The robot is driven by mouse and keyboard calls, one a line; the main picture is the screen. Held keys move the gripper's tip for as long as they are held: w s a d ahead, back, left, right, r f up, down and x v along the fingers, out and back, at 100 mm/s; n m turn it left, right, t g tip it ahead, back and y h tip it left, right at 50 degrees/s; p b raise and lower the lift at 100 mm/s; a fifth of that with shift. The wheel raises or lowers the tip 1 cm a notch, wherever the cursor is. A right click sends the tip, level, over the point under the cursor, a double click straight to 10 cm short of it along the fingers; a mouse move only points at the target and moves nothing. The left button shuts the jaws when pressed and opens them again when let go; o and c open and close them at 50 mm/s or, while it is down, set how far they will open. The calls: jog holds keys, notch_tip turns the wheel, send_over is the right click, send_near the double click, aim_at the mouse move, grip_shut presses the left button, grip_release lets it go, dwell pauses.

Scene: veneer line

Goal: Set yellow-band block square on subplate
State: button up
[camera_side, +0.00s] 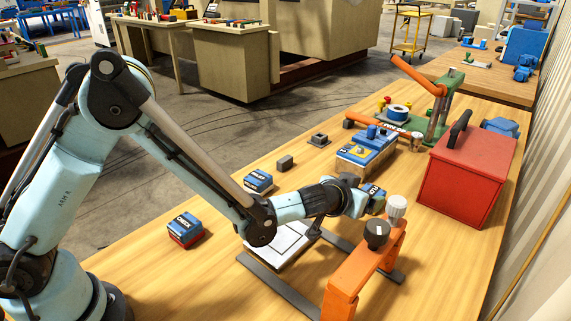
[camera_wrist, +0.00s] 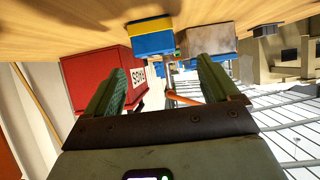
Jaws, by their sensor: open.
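The yellow-band block (camera_wrist: 150,38) is blue with a yellow band along its base. In the wrist view, which is upside down, it sits on the wooden table ahead of my gripper (camera_wrist: 163,66), between the lines of the two green fingers. The fingers are apart, with nothing held between them. In the side view my wrist hides much of this spot, and I cannot make out the yellow band there. A pale plate with dark lines (camera_side: 277,247), apparently the subplate, lies on the table below my forearm, partly hidden by it.
A red case (camera_side: 463,180) stands right of my gripper, an orange bracket (camera_side: 350,277) in front. A wooden block (camera_side: 347,168) bears blue parts beyond. A red-band block (camera_side: 185,231) and another blue block (camera_side: 258,182) lie left. Table between these two blocks is clear.

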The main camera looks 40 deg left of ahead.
jog(key=shift+d+x, duration=0.15)
jog(key=shift+x, duration=1.35)
jog(key=shift+d+x, duration=0.15)
jog(key=shift+x, duration=1.35)
jog(key=c, duration=1.5)
